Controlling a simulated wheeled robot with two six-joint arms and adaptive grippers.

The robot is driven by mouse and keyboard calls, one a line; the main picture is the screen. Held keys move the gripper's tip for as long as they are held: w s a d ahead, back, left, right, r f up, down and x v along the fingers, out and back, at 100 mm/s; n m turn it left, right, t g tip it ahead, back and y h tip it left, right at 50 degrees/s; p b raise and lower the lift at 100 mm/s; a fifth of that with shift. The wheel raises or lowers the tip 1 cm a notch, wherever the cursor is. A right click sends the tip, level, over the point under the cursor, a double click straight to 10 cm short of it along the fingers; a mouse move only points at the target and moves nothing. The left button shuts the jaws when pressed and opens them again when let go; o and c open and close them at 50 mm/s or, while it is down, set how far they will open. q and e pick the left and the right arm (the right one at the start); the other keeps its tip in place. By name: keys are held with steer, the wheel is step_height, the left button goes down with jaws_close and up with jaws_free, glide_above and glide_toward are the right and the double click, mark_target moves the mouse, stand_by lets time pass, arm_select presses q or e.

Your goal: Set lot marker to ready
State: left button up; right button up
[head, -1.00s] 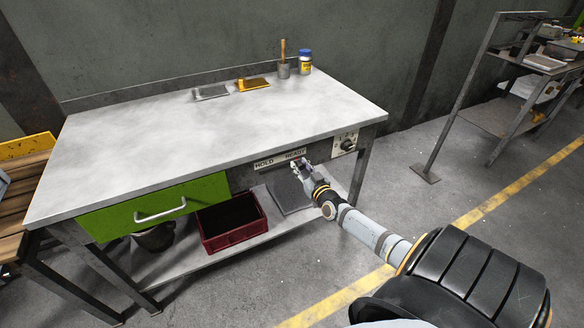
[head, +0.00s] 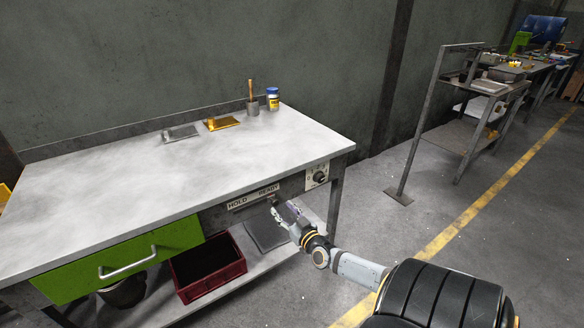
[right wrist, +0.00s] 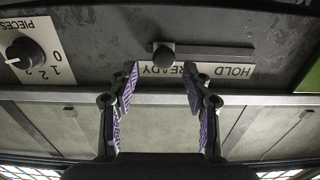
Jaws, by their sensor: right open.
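The lot marker is a dark round knob (right wrist: 163,56) on a dark horizontal bar under the bench edge, seen upside down in the right wrist view. The knob stands at the bar's READY end, away from the HOLD end. The white HOLD/READY label (right wrist: 232,71) also shows in the head view (head: 238,203). My right gripper (right wrist: 160,84) is open and empty, its purple-padded fingers in front of the READY end, with the knob just beyond the fingertips. The gripper also shows in the head view (head: 284,211). My left gripper is out of view.
A PIECES dial (head: 320,176) sits right of the label and also shows in the right wrist view (right wrist: 25,53). A green drawer (head: 125,262) is to the left. A red crate (head: 208,272) stands on the shelf below. The floor to the right is open.

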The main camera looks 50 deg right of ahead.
steer(key=v, duration=0.6)
steer(key=shift+s, duration=0.35)
steer(key=shift+f, duration=0.1)
